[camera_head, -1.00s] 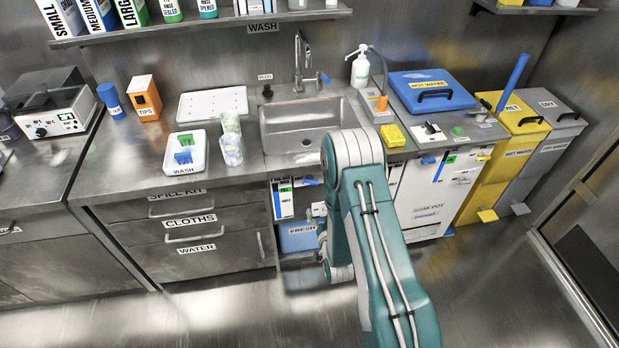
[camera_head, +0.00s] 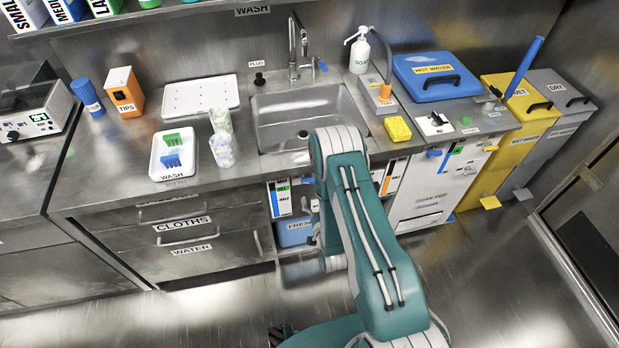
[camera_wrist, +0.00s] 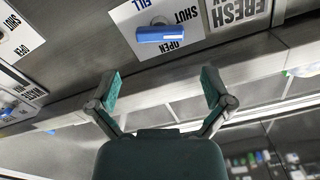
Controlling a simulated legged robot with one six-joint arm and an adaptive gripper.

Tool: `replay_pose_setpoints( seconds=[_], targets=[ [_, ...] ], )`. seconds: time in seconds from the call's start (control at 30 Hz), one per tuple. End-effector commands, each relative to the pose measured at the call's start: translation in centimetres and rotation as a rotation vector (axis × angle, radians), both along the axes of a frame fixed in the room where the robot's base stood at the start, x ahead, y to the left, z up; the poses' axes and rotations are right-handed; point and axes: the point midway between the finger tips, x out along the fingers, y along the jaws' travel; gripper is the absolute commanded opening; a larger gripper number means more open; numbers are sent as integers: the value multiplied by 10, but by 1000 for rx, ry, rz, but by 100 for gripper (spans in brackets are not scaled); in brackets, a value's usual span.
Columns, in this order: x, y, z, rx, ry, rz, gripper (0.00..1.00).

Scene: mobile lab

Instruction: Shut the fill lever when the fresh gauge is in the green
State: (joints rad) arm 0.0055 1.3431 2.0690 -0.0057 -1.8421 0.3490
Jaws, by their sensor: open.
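In the wrist view, the blue fill lever (camera_wrist: 160,34) sits on a white plate (camera_wrist: 133,17) marked FILL, SHUT and OPEN. Its bar lies crosswise beside the word OPEN. My gripper (camera_wrist: 161,88) is open and empty, its fingers spread below the lever in the picture and apart from it. In the head view, the fresh gauge (camera_head: 281,199) is a white panel with a blue column and a green band beside FULL. The column's exact level is too small to read. The blue FRESH container (camera_head: 294,233) is below it. My arm hides the lever and gripper there.
A FRESH sign (camera_wrist: 238,10) is beside the lever plate, and another labelled plate (camera_wrist: 18,35) is at left. A metal ledge (camera_wrist: 255,55) runs across the wrist view. The sink (camera_head: 305,118) and counter are above my arm. The floor in front of the drawers is clear.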

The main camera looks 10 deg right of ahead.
Motion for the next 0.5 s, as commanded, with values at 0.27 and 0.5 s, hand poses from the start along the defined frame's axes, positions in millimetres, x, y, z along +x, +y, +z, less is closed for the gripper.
replay_pose_setpoints(
  seconds=[0.27,0.5],
  targets=[
    [53,0,1,-1,-4,1,100],
    [77,0,0,-1,0,0,100]
  ],
)
